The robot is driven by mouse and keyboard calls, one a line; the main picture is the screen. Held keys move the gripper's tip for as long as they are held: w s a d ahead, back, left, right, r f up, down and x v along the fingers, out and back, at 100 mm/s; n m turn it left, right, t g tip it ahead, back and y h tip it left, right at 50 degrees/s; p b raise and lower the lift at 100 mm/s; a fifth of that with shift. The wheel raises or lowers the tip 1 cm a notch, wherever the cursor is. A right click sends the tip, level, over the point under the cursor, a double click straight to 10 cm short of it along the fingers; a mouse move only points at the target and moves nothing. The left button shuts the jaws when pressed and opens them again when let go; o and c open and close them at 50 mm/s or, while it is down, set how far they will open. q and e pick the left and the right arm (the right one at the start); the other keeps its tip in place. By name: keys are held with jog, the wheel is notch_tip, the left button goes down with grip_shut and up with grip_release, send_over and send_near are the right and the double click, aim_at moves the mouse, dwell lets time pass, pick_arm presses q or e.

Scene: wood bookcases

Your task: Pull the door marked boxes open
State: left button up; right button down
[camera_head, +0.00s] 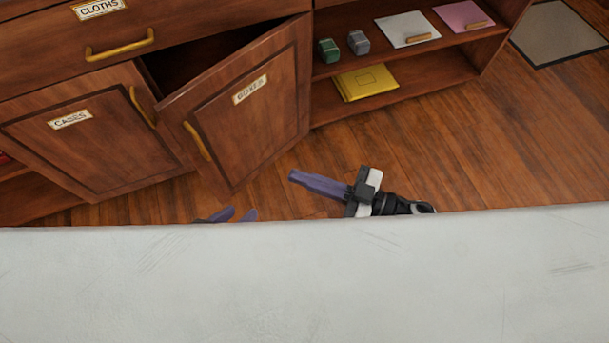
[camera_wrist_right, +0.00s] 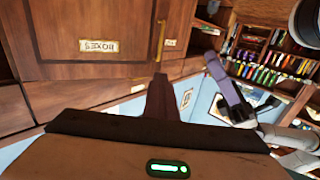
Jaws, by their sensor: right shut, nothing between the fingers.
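The door marked boxes (camera_head: 262,125) stands ajar, swung out from the cabinet, with a dark gap behind its top edge. Its label (camera_head: 250,89) is small but reads clearer in the right wrist view (camera_wrist_right: 98,46), turned over. Its yellow handle (camera_head: 197,141) is on the door's left edge. My right gripper (camera_head: 293,175) is shut and empty, in front of the door and apart from the handle.
The cases door (camera_head: 75,140) is to the left, with a cloths drawer (camera_head: 60,45) above. An open shelf (camera_head: 440,62) on the right holds small boxes, papers and a yellow folder (camera_head: 366,83). Wooden floor (camera_head: 480,140) is clear at right. A pale surface (camera_head: 300,285) fills the bottom.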

jog(key=c, duration=2.4)
grip_release()
jog(key=shift+c, duration=0.2)
jog(key=o, duration=0.6)
jog(key=p+v, duration=0.1)
jog(key=v, duration=0.9)
jog(key=shift+s+d+p, duration=0.1)
jog(key=shift+d+p, duration=0.05)
jog(key=shift+p, duration=0.2)
